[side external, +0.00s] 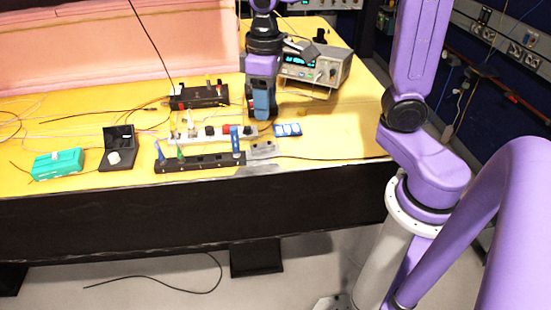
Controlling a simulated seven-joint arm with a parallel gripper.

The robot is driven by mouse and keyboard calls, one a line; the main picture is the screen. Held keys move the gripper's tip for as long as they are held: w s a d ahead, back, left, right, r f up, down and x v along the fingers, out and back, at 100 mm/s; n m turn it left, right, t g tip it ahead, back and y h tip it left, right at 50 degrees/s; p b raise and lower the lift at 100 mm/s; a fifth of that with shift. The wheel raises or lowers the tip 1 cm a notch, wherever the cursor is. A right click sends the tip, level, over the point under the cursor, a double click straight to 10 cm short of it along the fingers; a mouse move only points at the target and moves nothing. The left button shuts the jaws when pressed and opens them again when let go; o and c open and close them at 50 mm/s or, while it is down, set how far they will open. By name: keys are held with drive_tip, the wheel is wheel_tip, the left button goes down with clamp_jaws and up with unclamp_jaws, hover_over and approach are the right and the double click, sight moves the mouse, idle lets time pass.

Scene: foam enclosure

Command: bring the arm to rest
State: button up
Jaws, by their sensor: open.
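My gripper (262,112) is at the upper middle of the side external view, pointing down over the yellow tabletop (345,130). It is open, and I see nothing held in it. Its fingertips are small and dark here, and I cannot tell how far above the table they are. It is behind the white strip with plugs and to the left of the bench instrument.
A bench instrument (320,68) stands right of my gripper. Near it are a black block (200,95), a white strip (212,134), a dark strip (200,163), a blue-and-white piece (288,129), an open black box (117,148) and a green box (57,164). Thin cables cross the left side. The right tabletop is clear.

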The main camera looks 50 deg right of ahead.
drive_tip(key=s+d+f+n, duration=0.1)
drive_tip(key=s+n, duration=0.3)
drive_tip(key=s, duration=0.5)
drive_tip(key=s+d+f+n, duration=0.1)
drive_tip(key=s+f+n, duration=0.2)
drive_tip(key=s, duration=0.7)
drive_tip(key=shift+f+n, duration=0.3)
drive_tip(key=shift+n, duration=0.1)
wheel_tip(320, 180, up, 6)
drive_tip(key=m, duration=0.4)
hover_over(247, 127)
wheel_tip(247, 127, down, 17)
drive_tip(key=shift+r, duration=0.1)
